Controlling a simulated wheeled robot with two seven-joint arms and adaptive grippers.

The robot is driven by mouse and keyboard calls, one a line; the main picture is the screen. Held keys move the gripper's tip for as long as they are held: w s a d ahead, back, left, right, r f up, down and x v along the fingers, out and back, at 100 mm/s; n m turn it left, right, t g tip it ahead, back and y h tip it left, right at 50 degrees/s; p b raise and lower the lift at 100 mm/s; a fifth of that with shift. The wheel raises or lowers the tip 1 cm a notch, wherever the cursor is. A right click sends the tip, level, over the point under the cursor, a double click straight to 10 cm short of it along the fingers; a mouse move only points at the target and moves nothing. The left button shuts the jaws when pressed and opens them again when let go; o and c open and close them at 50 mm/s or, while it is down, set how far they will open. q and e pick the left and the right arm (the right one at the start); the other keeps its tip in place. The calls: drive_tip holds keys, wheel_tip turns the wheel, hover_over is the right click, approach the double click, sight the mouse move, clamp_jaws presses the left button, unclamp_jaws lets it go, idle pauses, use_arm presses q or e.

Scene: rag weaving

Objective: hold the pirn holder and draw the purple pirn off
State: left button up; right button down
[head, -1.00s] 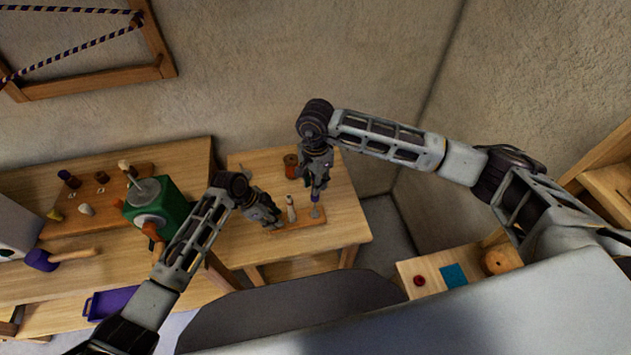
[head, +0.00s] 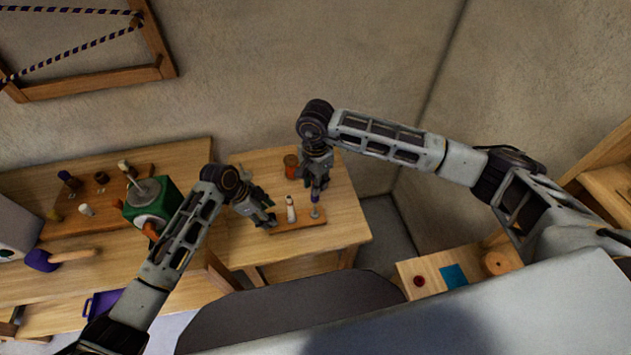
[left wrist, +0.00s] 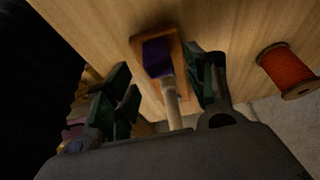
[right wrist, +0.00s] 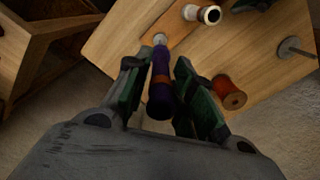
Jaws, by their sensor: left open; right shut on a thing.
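The pirn holder (head: 287,226) is a small wooden board near the front edge of the small table. A pale pirn (head: 291,209) stands on it. My right gripper (head: 315,190) is shut on the purple pirn (right wrist: 161,72), above the holder's right part. A silver disc shows at the pirn's far end in the right wrist view; I cannot tell whether they touch. My left gripper (head: 268,220) is open at the holder's left end, apart from the pale pirn. In the left wrist view the holder (left wrist: 137,45) lies between and beyond its fingers, with a purple part and pale stem on it.
An orange spool (head: 291,166) stands behind the holder. At left, a workbench (head: 110,250) carries a green winder (head: 172,200) and a purple-headed mallet (head: 42,260). A low wooden shelf (head: 440,265) stands right of the table.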

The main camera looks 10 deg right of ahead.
use_arm(q)
drive_tip(key=v, duration=0.8)
drive_tip(key=shift+s, duration=0.1)
idle(0.5)
